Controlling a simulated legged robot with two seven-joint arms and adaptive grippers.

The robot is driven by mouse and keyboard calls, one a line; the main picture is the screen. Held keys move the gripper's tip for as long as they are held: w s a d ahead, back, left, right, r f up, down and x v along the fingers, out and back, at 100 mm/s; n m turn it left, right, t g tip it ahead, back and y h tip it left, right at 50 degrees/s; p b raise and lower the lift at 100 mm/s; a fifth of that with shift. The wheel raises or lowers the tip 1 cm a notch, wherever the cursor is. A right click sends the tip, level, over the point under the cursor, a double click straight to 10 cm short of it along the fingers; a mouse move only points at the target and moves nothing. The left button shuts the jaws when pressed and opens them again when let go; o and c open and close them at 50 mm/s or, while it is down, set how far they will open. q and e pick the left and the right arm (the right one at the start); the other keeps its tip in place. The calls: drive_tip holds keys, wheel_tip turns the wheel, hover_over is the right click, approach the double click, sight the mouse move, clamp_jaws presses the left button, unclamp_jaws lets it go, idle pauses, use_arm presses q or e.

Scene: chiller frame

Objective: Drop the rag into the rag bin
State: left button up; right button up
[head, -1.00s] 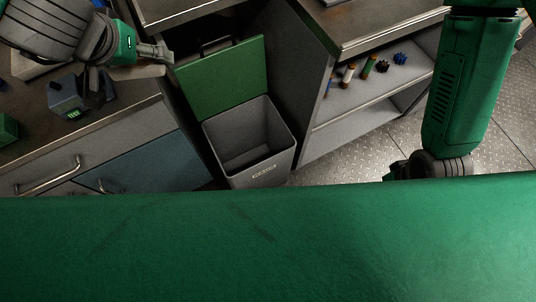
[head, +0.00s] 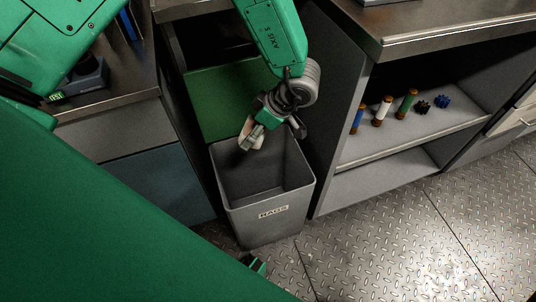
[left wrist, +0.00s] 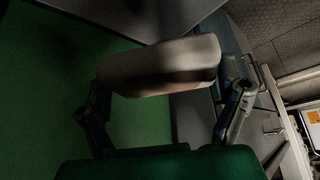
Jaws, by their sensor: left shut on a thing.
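The rag (head: 251,138) is a small beige piece, held above the rear part of the open bin's mouth. My left gripper (head: 264,122) is shut on it. In the left wrist view the rag (left wrist: 160,66) spans between the two fingers as a pale, thick roll. The rag bin (head: 255,228) is a grey, square, open-topped box with a RAGS label on its front.
A steel-topped bench with a blue-grey panel (head: 155,180) stands left of the bin. A shelf unit (head: 390,140) stands to the right, with several coloured cylinders and small knobs. The tread-plate floor (head: 400,245) is clear at the front right. My green body fills the lower left.

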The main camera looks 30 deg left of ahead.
use_arm(q)
drive_tip(key=shift+n+g, duration=0.5)
drive_tip(key=shift+n, duration=0.4)
drive_tip(key=f+b, duration=0.1)
drive_tip(key=f, duration=0.1)
drive_tip(key=f+b, duration=0.4)
drive_tip(key=f, duration=0.1)
drive_tip(key=shift+s+d, duration=0.15)
drive_tip(key=shift+s, duration=0.25)
drive_tip(key=f+b, duration=0.1)
drive_tip(key=a+f+b, duration=0.1)
drive_tip(key=shift+a+f+h+b, duration=0.2)
drive_tip(key=shift+h+b, duration=0.1)
drive_tip(key=shift+b, duration=0.1)
drive_tip(key=shift+a, duration=0.25)
drive_tip(key=o, duration=1)
drive_tip(key=shift+d+r, duration=0.1)
drive_tip(key=shift+d, duration=0.15)
drive_tip(key=shift+o, duration=0.5)
drive_tip(key=shift+d+r, duration=0.1)
drive_tip(key=shift+d, duration=0.35)
drive_tip(key=v, duration=1.1)
drive_tip(key=shift+w+d+r, duration=0.2)
drive_tip(key=shift+r, duration=0.05)
use_arm(e)
wheel_tip(320, 180, down, 8)
drive_tip(key=a, duration=0.2)
